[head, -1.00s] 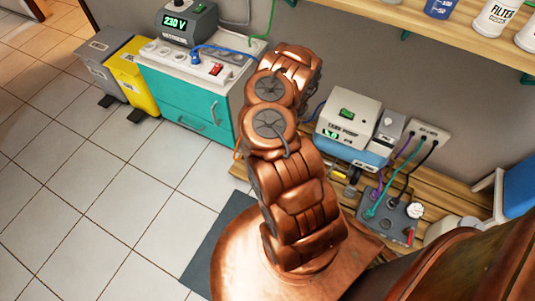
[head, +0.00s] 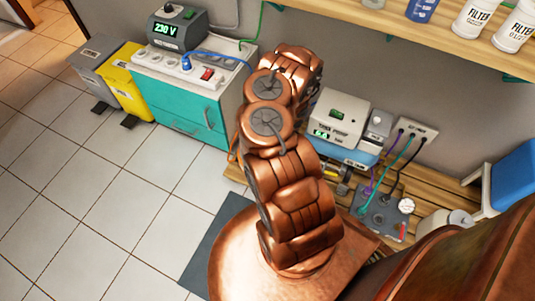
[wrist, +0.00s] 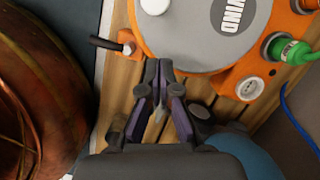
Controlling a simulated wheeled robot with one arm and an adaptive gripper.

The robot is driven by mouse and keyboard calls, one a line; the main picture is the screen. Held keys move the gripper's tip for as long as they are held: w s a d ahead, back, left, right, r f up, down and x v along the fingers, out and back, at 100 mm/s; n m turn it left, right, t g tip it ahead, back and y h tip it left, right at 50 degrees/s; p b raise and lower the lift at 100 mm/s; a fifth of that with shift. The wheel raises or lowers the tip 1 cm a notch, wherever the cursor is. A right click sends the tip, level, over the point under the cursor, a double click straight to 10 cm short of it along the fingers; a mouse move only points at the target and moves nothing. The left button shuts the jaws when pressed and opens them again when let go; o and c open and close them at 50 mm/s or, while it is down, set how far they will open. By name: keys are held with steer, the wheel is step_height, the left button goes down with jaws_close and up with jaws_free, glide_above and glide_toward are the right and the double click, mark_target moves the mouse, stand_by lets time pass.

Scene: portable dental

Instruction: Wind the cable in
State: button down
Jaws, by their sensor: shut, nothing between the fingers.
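An orange cable reel (wrist: 180,67) with a grey disc (wrist: 220,22) marked WIND is at the top of the wrist view. A pale lavender knob (wrist: 155,6) stands on the disc at the top edge. A green plug (wrist: 290,50) sits in the reel's right side, beside a white round socket (wrist: 250,88). A blue cable (wrist: 294,122) runs down at the right. My gripper (wrist: 158,66) is shut and empty, its fingertips by the disc's lower edge and below the knob. In the head view my arm hides the gripper and nearly all of the reel.
A black-tipped lever (wrist: 104,43) sticks out left of the reel. The wooden bench (head: 420,165) also holds a white and blue pump unit (head: 338,118) and a grey box with cables (head: 382,215). A teal cabinet (head: 185,105) stands left. Tiled floor (head: 95,190) is open.

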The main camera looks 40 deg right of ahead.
steer(key=p+v, duration=0.3)
steer(key=v, duration=0.5)
steer(key=shift+r+p, duration=0.25)
steer(key=shift+p, duration=0.15)
steer(key=shift+d, duration=0.15)
